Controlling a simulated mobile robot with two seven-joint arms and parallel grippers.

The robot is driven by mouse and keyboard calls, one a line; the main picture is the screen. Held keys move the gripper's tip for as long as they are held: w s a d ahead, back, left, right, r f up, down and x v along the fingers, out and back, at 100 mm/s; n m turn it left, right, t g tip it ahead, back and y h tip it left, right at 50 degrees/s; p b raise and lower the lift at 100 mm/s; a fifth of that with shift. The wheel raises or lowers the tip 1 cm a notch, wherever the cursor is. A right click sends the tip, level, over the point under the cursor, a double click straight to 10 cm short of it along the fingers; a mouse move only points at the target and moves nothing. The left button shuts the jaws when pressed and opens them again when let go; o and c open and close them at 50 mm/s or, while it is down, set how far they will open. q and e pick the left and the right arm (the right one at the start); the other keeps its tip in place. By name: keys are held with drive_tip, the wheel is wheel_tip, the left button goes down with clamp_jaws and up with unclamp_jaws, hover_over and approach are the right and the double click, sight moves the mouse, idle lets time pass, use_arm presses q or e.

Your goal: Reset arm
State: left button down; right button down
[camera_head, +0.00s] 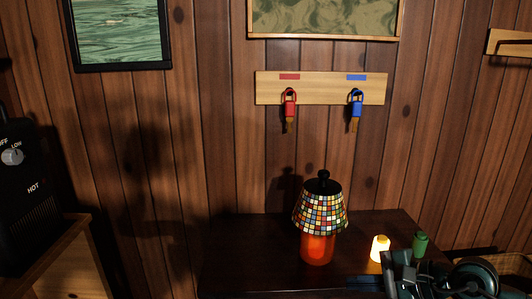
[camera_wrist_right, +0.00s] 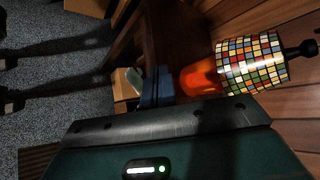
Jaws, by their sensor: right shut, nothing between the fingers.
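My right gripper (camera_head: 402,272) is dark and low at the right in the head view, in front of the table's right part. It is shut and empty. A red key (camera_head: 290,104) and a blue key (camera_head: 356,104) hang on a wooden wall board (camera_head: 322,88), below a red and a blue label, well away from the gripper. My left gripper is not in view.
A mosaic lamp (camera_head: 320,212) with an orange base stands on the dark table (camera_head: 240,245), also in the wrist view (camera_wrist_right: 252,62). A glowing candle (camera_head: 379,250) and a green container (camera_head: 420,243) are near my right gripper. A black heater (camera_head: 28,190) stands left.

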drive_tip(key=s+a+r+m+t+y+p, duration=0.2)
drive_tip(key=a+m+y, duration=0.15)
drive_tip(key=m, duration=0.55)
drive_tip(key=s+a+r+m+t+y+p, duration=0.1)
drive_tip(key=s+a+r+m+t+y, duration=0.2)
drive_tip(key=m, duration=0.6)
use_arm(q)
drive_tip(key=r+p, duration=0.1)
drive_tip(key=p, duration=0.1)
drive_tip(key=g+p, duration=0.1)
drive_tip(key=p, duration=0.1)
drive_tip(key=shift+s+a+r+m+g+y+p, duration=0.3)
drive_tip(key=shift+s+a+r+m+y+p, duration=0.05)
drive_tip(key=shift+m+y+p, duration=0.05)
use_arm(e)
drive_tip(key=s+d+f+n+h, duration=0.1)
drive_tip(key=s+f+n+h, duration=0.3)
drive_tip(key=n, duration=0.7)
drive_tip(key=s+d+f+n+h, duration=0.1)
drive_tip(key=s+f+n+h, duration=0.3)
drive_tip(key=f+n, duration=0.5)
drive_tip(key=s+f+n+g+h, duration=0.1)
drive_tip(key=s+f+n+h, duration=0.3)
drive_tip(key=n, duration=1)
wheel_tip(320, 180, down, 2)
drive_tip(key=shift+s+d+f+h, duration=0.15)
drive_tip(key=shift+s+d+h, duration=0.25)
drive_tip(key=shift+s, duration=0.3)
